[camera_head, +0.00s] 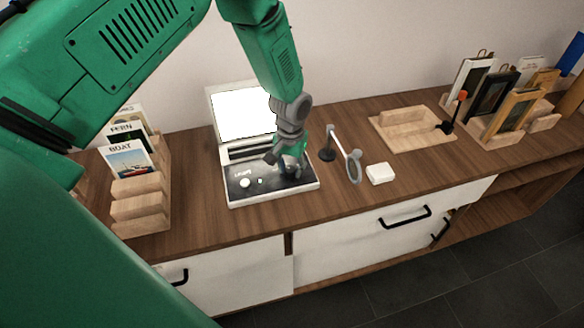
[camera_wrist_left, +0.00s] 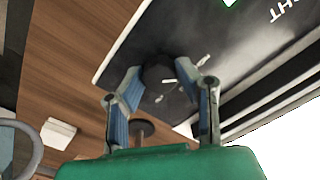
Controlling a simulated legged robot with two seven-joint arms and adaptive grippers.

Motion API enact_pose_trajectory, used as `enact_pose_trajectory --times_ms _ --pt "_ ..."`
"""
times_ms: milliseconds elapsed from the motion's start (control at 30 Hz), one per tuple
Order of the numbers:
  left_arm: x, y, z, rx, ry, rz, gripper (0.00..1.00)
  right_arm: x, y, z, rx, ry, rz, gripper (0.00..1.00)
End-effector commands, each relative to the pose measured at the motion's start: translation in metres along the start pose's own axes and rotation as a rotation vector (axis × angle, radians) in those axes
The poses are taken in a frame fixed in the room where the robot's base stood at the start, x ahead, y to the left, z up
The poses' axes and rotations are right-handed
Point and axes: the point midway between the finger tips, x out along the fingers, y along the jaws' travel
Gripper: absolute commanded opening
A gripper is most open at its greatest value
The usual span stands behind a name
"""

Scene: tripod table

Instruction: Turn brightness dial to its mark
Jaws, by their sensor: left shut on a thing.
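A device with a dark control panel (camera_head: 240,196) in a pale frame sits on the wooden cabinet, with a bright white screen (camera_head: 243,113) raised behind it. My left gripper (camera_head: 284,168) reaches down over the panel's right part. In the left wrist view, my left gripper (camera_wrist_left: 159,82) is shut on a dark round dial (camera_wrist_left: 158,68), with a finger on each side. Small pale marks (camera_wrist_left: 203,61) lie on the panel beside the dial. In the head view the gripper hides this dial. My right gripper is out of view.
A wooden tray (camera_head: 420,139) and a card rack (camera_head: 497,139) are farther right. Another wooden card rack (camera_head: 140,208) stands left. The cabinet top's front strip is clear.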

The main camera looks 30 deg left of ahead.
Motion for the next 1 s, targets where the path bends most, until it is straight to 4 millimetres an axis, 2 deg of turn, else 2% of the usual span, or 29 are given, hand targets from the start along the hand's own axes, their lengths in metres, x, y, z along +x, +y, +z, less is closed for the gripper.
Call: enact_pose_trajectory --times_ms 267,1000 --pt "0.0002 0.0041 -0.0005 0.169 0.004 0.007 0.0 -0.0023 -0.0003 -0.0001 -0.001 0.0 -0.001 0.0" --pt "0.0004 0.0042 -0.0003 0.868 0.006 0.006 0.0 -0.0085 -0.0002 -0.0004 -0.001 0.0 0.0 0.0"
